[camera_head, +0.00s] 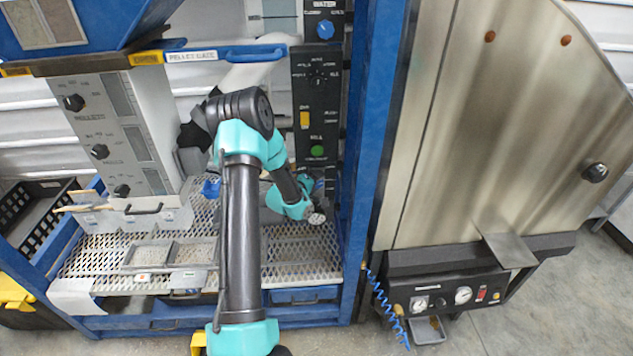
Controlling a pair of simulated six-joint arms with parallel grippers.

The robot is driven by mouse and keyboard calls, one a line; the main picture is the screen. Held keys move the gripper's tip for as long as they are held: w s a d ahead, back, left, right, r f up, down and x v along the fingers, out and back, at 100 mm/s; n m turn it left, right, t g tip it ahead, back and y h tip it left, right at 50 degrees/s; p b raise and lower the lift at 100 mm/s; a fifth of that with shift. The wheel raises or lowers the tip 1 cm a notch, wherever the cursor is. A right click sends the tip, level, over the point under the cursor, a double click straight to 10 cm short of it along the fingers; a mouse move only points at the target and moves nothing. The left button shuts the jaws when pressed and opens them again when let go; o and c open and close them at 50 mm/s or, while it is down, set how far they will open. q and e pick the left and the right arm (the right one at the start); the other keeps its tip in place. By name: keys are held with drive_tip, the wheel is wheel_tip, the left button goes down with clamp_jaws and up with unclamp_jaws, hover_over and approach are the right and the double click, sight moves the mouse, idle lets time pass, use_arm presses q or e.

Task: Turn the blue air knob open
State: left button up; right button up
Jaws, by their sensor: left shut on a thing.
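My left arm reaches up from the bottom and bends back down to the lower end of the black control panel. My left gripper (308,184) is small in the picture and partly hidden by its own wrist. It is shut on what appears to be the blue air knob (319,185), of which only a bit of blue shows below the green button. The knob's pointer and label cannot be read. My right gripper is not in view.
A second blue knob, marked water (325,29), is at the panel top. The green button (317,151) and a yellow switch (304,119) are just above the gripper. A blue frame post (372,120) stands close on the right. A perforated shelf (300,255) lies below.

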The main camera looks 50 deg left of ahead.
use_arm(q)
drive_tip(key=n+t, duration=0.3)
drive_tip(key=shift+f+n+t, duration=0.1)
drive_tip(key=shift+n+t, duration=0.3)
idle(0.3)
drive_tip(key=o, duration=0.9)
drive_tip(key=shift+o, duration=0.2)
drive_tip(key=shift+s, duration=0.1)
drive_tip(key=s+d+f, duration=0.2)
drive_tip(key=s, duration=1.5)
drive_tip(key=shift+d+f, duration=0.2)
drive_tip(key=shift+f, duration=0.1)
